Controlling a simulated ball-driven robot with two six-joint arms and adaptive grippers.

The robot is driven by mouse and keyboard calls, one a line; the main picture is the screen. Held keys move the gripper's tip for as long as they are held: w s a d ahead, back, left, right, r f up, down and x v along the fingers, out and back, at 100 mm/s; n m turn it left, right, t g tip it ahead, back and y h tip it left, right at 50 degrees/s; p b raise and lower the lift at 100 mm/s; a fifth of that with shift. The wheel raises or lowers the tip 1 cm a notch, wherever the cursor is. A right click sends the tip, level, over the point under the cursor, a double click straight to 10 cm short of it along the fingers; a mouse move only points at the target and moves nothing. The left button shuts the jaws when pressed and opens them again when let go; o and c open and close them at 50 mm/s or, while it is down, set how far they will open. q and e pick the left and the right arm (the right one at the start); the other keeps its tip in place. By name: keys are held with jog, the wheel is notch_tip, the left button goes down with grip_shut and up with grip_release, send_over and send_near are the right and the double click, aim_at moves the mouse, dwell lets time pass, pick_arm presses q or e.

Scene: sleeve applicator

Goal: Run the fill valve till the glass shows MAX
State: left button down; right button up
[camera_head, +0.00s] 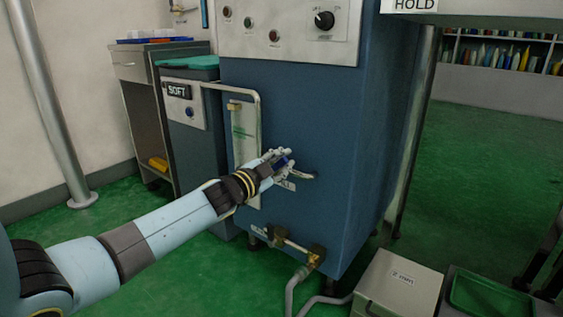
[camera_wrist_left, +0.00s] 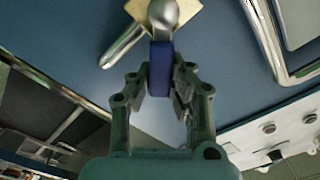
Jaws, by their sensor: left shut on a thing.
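My left gripper (camera_head: 279,161) is at the front of the blue machine, shut on a blue lever handle (camera_head: 284,163), which looks like the fill valve's. In the left wrist view the blue handle (camera_wrist_left: 161,68) stands between the two fingers (camera_wrist_left: 160,85), below a rounded metal knob (camera_wrist_left: 163,13) on a pale plate. A tall glass (camera_head: 243,135) with a pale greenish face sits in a metal frame just left of the gripper. Its level and marks are too small to read. A label below the gripper is partly hidden. My right gripper is out of view.
A short bent pipe (camera_head: 304,174) sticks out right of the handle. Brass fittings (camera_head: 316,255) and a hose sit low on the machine. A control panel (camera_head: 290,30) is above. A grey box (camera_head: 398,285) and green tray (camera_head: 485,295) stand at the lower right.

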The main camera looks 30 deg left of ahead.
pick_arm(q)
jog(key=shift+f, duration=0.1)
jog(key=c, duration=1.2)
grip_release()
jog(key=shift+s, duration=0.15)
jog(key=s, duration=1.1)
jog(key=shift+s+a, duration=0.35)
jog(key=shift+a, duration=0.1)
